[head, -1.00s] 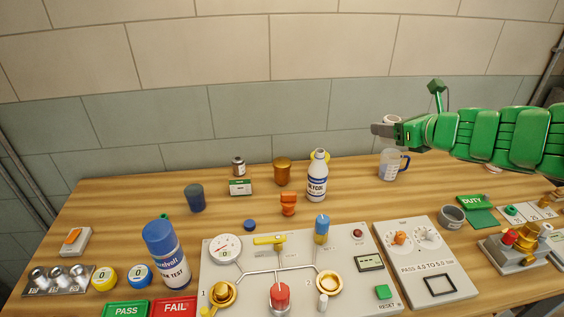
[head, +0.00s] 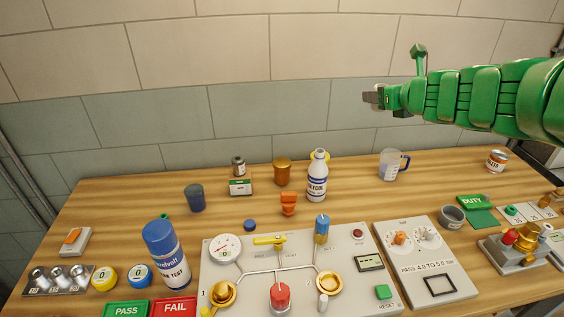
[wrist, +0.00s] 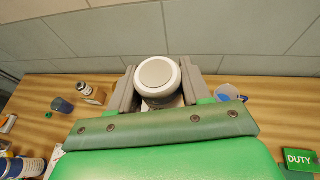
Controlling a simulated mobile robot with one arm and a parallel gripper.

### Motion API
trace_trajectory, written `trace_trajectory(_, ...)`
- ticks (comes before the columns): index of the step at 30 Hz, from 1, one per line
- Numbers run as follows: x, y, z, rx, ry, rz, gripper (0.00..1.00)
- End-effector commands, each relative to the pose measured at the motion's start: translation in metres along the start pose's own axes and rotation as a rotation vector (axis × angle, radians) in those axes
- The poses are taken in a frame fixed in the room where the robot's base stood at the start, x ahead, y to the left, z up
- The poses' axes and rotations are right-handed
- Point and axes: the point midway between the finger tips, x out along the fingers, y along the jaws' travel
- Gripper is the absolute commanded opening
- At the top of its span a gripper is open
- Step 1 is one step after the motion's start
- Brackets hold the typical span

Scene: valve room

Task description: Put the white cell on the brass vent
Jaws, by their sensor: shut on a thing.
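My gripper (head: 374,97) is raised high above the back of the bench, at the right. In the wrist view its jaws are shut on the white cell (wrist: 158,76), a round white piece with a grey-beige top face. In the head view the cell is mostly hidden by the jaws. Two brass round fittings sit on the grey panel: a left one (head: 222,293) by the number 1 and a right one (head: 329,283). I cannot tell for sure which is the brass vent. The gripper is far above and behind both.
A white bottle (head: 317,176), an amber jar (head: 283,171) and a measuring jug (head: 390,165) stand at the back. A blue spray can (head: 165,253) stands left of the panel (head: 255,260). An orange piece (head: 288,203) stands behind the panel. A second panel (head: 424,265) lies right.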

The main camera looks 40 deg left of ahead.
Motion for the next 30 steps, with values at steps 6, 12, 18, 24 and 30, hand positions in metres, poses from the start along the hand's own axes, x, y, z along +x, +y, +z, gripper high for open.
trace_trajectory(6, 0.027, 0.005, 0.018, 0.036, -0.007, -0.102, 0.17)
trace_trajectory(12, 0.048, 0.011, 0.030, 0.078, -0.010, -0.197, 0.17)
trace_trajectory(18, 0.065, 0.019, 0.040, 0.123, -0.014, -0.294, 0.17)
trace_trajectory(24, 0.078, 0.032, 0.047, 0.170, -0.015, -0.391, 0.17)
trace_trajectory(30, 0.086, 0.048, 0.051, 0.219, -0.017, -0.487, 0.17)
